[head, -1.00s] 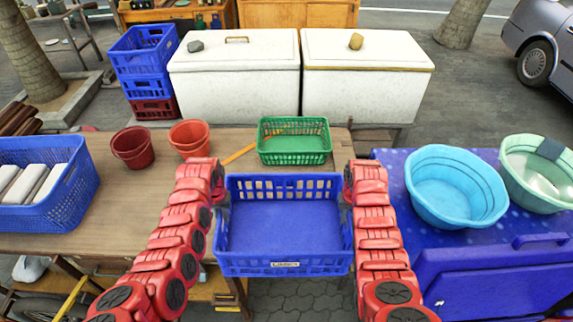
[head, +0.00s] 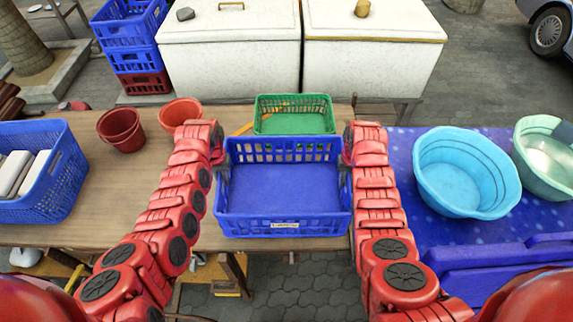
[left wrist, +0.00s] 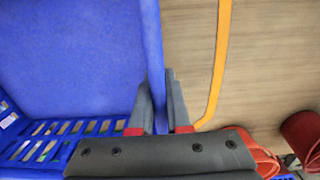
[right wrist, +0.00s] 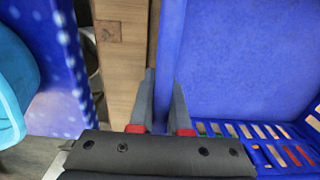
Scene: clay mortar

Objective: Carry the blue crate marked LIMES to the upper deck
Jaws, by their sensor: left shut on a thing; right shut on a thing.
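The blue crate (head: 284,190) with a small white label (head: 285,225) on its near side is held level between my two arms, and it looks empty. The label's writing is too small to read surely. My left gripper (left wrist: 160,108) is shut on the crate's left wall, which shows between its fingers in the left wrist view. My right gripper (right wrist: 164,108) is shut on the crate's right wall in the right wrist view. In the head view the fingers are mostly hidden beside the crate's sides. I cannot tell which surface is the upper deck.
A green basket (head: 293,127) stands just beyond the crate on the wooden table (head: 75,220). Red (head: 121,129) and orange (head: 181,113) pots and a blue basket (head: 62,185) stand left. A light-blue tub (head: 463,172) stands right on a blue cloth. White chests (head: 230,60) stand behind.

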